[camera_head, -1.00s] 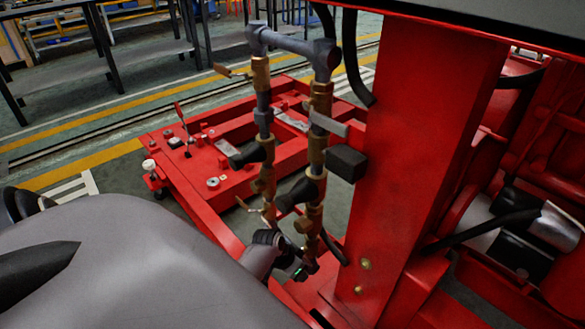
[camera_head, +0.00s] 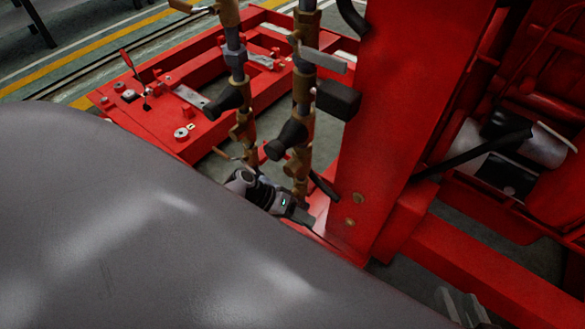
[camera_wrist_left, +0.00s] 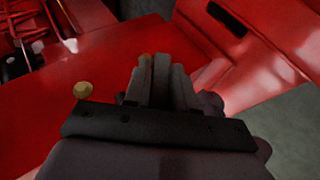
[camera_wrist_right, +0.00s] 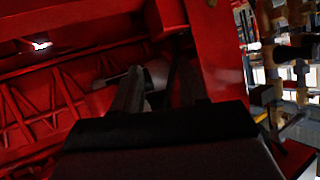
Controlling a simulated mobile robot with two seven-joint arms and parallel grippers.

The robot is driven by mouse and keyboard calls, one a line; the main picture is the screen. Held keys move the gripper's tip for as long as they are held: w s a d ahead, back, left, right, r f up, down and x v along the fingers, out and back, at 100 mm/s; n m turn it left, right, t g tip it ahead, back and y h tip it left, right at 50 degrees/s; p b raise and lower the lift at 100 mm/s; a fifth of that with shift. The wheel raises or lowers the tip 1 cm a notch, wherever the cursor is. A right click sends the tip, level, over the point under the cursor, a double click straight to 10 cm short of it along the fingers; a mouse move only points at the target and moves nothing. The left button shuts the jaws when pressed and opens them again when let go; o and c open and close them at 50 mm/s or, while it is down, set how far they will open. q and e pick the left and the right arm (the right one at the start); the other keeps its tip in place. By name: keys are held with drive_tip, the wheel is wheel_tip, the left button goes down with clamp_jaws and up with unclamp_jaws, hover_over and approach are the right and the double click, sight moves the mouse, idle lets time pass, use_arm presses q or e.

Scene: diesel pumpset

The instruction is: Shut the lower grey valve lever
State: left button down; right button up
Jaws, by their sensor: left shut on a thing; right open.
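My left gripper (camera_head: 302,214) is at the foot of the right-hand brass pipe (camera_head: 300,100), low beside the red frame. In the left wrist view its fingers (camera_wrist_left: 162,85) are close together around a narrow grey bar (camera_wrist_left: 161,78), which looks like the lower grey valve lever. The lever is mostly hidden by the gripper in the head view. Another grey lever (camera_head: 322,60) sticks out higher on the same pipe. My right gripper (camera_head: 462,306) is open and empty at the lower right, away from the pipes; its fingers also show in the right wrist view (camera_wrist_right: 158,88).
A thick red post (camera_head: 410,110) stands just right of the pipes. A black block (camera_head: 338,100) juts out beside the pipe. A second brass pipe (camera_head: 240,120) runs on the left. Red machinery (camera_head: 540,90) fills the right side. My own grey body covers the lower left.

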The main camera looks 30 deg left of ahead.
use_arm(q)
drive_tip(key=shift+d+h+b, duration=0.15)
drive_tip(key=shift+h+b, duration=0.15)
drive_tip(key=shift+h, duration=0.2)
drive_tip(key=shift+d+r+n+h+b, duration=0.25)
drive_tip(key=shift+r+h+b, duration=0.1)
drive_tip(key=shift+h+b, duration=0.2)
drive_tip(key=shift+d+r+n+h+b, duration=0.15)
drive_tip(key=shift+r+n+h+b, duration=0.15)
drive_tip(key=shift+h+b, duration=0.25)
drive_tip(key=shift+d+r+n+h+b, duration=0.3)
drive_tip(key=shift+r+h+b, duration=0.4)
drive_tip(key=shift+h, duration=0.4)
drive_tip(key=shift+r+n+t+h+b, duration=0.25)
drive_tip(key=shift+r+t+h+b, duration=0.3)
drive_tip(key=shift+h, duration=0.35)
use_arm(e)
drive_tip(key=shift+w+a+f+t+y, duration=0.1)
drive_tip(key=shift+w+a+t+y, duration=0.1)
drive_tip(key=shift+a+y, duration=0.25)
drive_tip(key=shift+w+a+f+t+y, duration=0.15)
drive_tip(key=shift+a+y, duration=0.15)
drive_tip(key=shift+a, duration=0.2)
drive_tip(key=shift+w+a+f+t+y, duration=0.1)
drive_tip(key=shift+w+a+y, duration=0.1)
drive_tip(key=shift+a+y, duration=0.25)
use_arm(q)
drive_tip(key=shift+r, duration=0.15)
drive_tip(key=c, duration=1)
unclamp_jaws()
